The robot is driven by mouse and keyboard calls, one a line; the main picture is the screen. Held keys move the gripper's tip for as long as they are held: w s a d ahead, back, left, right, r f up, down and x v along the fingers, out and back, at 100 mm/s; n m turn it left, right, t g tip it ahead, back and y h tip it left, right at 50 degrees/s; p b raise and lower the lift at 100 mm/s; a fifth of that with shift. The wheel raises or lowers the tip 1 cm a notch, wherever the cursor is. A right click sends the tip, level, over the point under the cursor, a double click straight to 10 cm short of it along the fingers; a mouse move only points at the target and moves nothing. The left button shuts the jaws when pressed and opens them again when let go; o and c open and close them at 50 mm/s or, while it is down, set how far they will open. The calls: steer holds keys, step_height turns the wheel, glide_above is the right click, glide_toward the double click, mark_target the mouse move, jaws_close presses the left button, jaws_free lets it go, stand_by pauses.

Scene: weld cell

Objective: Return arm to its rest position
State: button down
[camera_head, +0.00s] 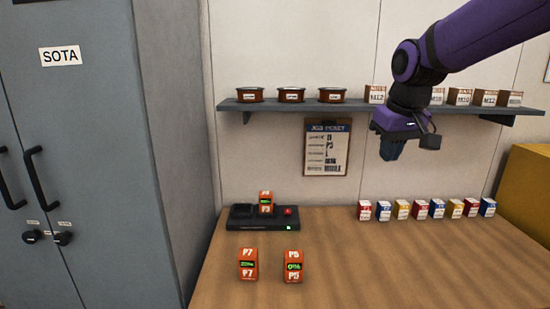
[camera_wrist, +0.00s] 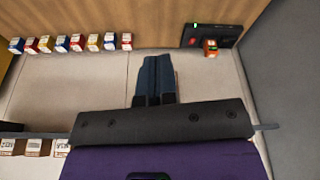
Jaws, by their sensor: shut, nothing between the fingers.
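My purple arm reaches in from the upper right in the head view. My gripper (camera_head: 391,150) hangs in front of the wall, beside the shelf and above the wooden table. It is shut and empty. In the wrist view the two dark blue fingers (camera_wrist: 153,75) lie together, with nothing seen between them. The gripper is apart from the table and from everything on it.
A black charger (camera_head: 262,222) holds an orange battery (camera_head: 266,201). Two more orange batteries (camera_head: 248,264) (camera_head: 293,266) stand in front. Several coloured boxes (camera_head: 408,209) line the table's back right. A shelf (camera_head: 270,105) bears tins and small boxes. A grey cabinet (camera_head: 100,150) stands left.

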steer(key=s+d+m+t, duration=0.1)
steer(key=s+d, duration=0.2)
steer(key=s, duration=0.9)
steer(key=s+d+f+m+t, duration=0.1)
steer(key=s+d, duration=0.2)
steer(key=s, duration=0.9)
steer(key=shift+s+d+m+h, duration=0.15)
steer(key=shift+d+m+h, duration=0.15)
steer(key=shift+d, duration=0.1)
